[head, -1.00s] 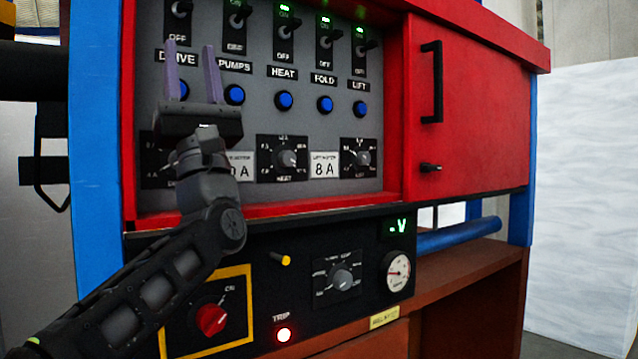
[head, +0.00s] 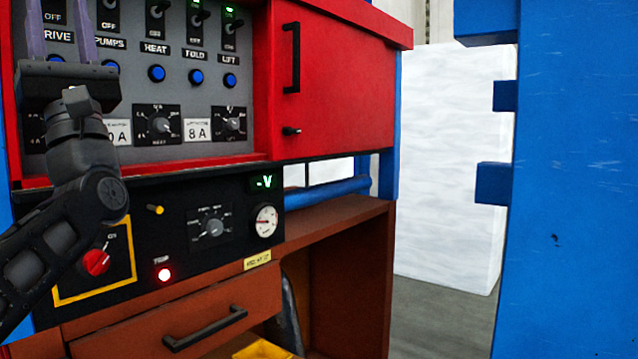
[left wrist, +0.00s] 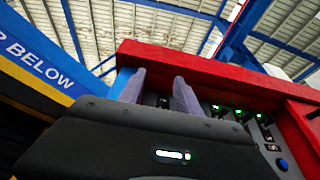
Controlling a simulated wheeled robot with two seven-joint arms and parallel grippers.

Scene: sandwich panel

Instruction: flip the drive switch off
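The drive switch is mostly cut off by the top edge of the head view; its OFF plate (head: 54,17) shows at the upper left, above the DRIVE label. My left gripper (head: 57,8) stands in front of it, with one purple finger on each side of the plate. The fingers are apart. Their tips reach the top edge, so contact with the switch lever cannot be told. In the left wrist view my left gripper (left wrist: 158,85) is also open, with dark switch parts partly visible between and beyond the fingers. My right gripper is not in view.
Pumps, heat, fold and lift switches (head: 231,28) stand to the right, some with green lights, above blue buttons (head: 157,73). A blue post (head: 565,200) stands at right.

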